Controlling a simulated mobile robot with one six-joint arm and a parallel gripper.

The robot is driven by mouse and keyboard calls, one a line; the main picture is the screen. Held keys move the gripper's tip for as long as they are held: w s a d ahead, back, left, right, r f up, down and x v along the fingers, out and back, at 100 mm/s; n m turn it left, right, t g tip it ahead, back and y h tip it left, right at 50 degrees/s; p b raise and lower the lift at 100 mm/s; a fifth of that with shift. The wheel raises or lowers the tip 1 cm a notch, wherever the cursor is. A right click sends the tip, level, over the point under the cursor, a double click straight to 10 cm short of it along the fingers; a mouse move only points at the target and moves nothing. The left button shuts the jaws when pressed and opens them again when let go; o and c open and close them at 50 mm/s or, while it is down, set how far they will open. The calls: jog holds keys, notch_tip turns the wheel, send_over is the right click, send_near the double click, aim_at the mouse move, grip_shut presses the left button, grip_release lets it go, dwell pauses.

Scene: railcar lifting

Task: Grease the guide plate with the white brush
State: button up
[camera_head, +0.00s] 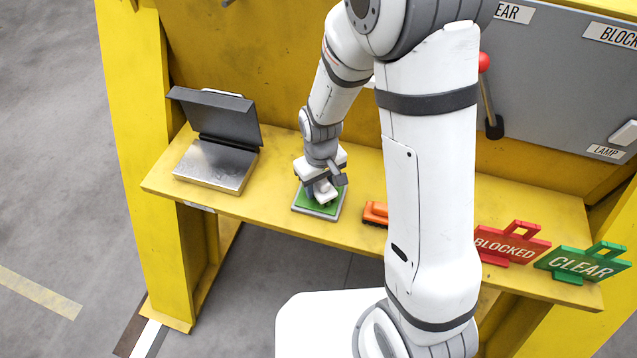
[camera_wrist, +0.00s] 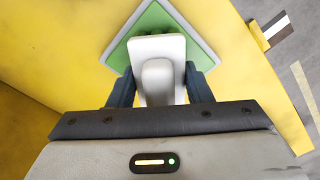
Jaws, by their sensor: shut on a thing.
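My gripper (camera_head: 321,187) points down over a green pad (camera_head: 304,203) in a grey-edged square tray on the yellow shelf. In the wrist view my gripper (camera_wrist: 161,88) is shut on the white brush (camera_wrist: 158,53), with a dark finger on each side of its handle. The brush's wide head lies over the green pad (camera_wrist: 119,58); its underside is hidden, so I cannot tell if it touches. At the shelf's left end sits a silver metal plate (camera_head: 212,166) with a dark raised cover (camera_head: 217,117) behind it; it looks like the guide plate.
An orange object (camera_head: 375,213) stands right of the pad, partly behind my arm. A red BLOCKED sign (camera_head: 511,245) and a green CLEAR sign (camera_head: 582,263) stand further right. A red-knobbed lever (camera_head: 489,95) is on the grey panel. The shelf between plate and pad is clear.

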jog(key=shift+r+p, duration=1.8)
jog(key=shift+r, duration=1.25)
